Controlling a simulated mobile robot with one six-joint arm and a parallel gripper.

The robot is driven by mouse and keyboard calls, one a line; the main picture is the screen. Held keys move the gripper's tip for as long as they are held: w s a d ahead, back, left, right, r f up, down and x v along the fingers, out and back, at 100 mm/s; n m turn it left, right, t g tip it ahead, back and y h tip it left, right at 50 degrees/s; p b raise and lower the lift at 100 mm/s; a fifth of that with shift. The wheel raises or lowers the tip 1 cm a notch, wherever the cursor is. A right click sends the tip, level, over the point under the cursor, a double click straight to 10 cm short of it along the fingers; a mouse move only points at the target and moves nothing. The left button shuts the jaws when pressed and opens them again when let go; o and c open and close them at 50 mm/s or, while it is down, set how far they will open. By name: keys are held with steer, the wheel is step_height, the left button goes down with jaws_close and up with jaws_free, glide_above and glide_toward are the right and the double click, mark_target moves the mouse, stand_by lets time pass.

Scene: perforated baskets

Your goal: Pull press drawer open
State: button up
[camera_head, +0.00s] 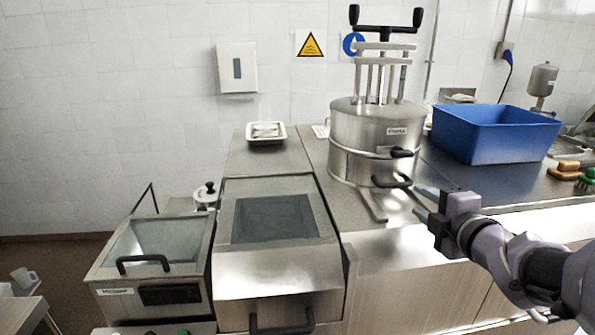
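The press (365,135) is a round steel drum with a labelled front, standing on the steel counter with a screw frame and a black-ended crossbar on top. Two black handles show on its front right: an upper one (402,153) and a lower, curved one (393,181). I cannot tell for sure which belongs to the drawer, or whether the drawer is fully in. My gripper (417,199) comes in from the right, just right of and slightly below the lower handle. Its two fingers are apart, with nothing seen between them. They look clear of the handle, though depth is hard to judge.
A blue basin (495,134) stands on the counter behind my gripper. Brushes and sponges (570,172) lie at the far right.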

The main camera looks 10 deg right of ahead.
mark_target(398, 186)
steer(key=x, duration=0.9)
steer(key=shift+w+b, duration=0.35)
steer(key=shift+w, duration=0.05)
jaws_close()
stand_by(0.7)
